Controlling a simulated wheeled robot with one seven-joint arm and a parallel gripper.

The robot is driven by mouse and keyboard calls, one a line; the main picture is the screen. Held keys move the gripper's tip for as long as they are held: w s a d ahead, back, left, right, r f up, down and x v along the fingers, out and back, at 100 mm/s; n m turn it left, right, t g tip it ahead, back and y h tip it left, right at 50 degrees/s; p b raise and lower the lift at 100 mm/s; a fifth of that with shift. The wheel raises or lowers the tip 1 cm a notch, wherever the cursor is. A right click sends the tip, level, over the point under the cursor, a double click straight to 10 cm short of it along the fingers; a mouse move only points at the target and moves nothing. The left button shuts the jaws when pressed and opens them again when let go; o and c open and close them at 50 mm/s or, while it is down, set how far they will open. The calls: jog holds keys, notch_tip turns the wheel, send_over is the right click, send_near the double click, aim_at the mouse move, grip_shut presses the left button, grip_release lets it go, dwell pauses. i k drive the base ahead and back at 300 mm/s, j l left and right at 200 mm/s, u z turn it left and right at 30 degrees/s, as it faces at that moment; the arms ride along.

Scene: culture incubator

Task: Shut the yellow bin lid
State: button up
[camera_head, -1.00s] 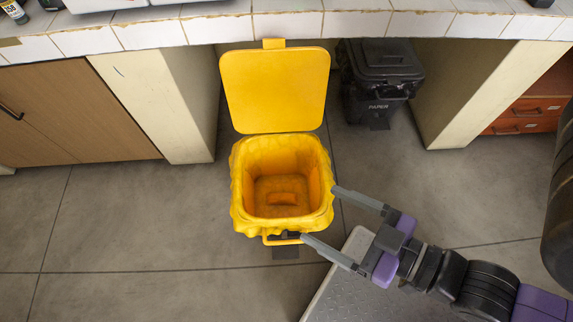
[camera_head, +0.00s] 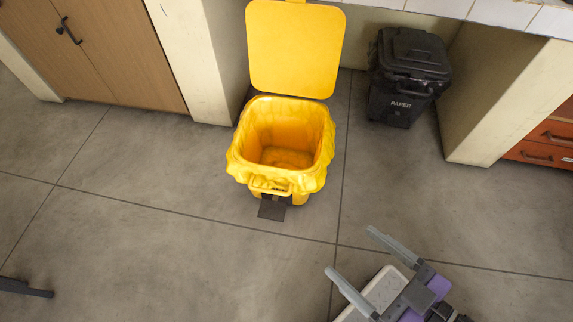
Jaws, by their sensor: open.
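The yellow bin (camera_head: 297,200) stands on the floor with a yellow liner folded over its rim. Its yellow lid (camera_head: 295,48) is open, standing upright behind the bin's mouth. A yellow handle and a dark pedal (camera_head: 272,208) show at the bin's front. The inside of the bin looks empty. My gripper (camera_head: 350,254) is open and empty at the lower right of the head view, apart from the bin and in front of it to the right.
A black bin marked PAPER (camera_head: 406,80) stands behind to the right. A tiled counter (camera_head: 440,8) runs above, with wooden cabinet doors (camera_head: 100,45) at left and orange drawers (camera_head: 548,140) at right. The grey floor (camera_head: 150,245) around the yellow bin's front is clear.

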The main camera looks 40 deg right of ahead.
aim_at(295, 47)
jog(key=i+l+z, duration=0.3)
jog(key=i+l, duration=0.35)
jog(key=l, duration=0.2)
jog(key=i+l+z, duration=0.3)
jog(key=i+l, duration=0.45)
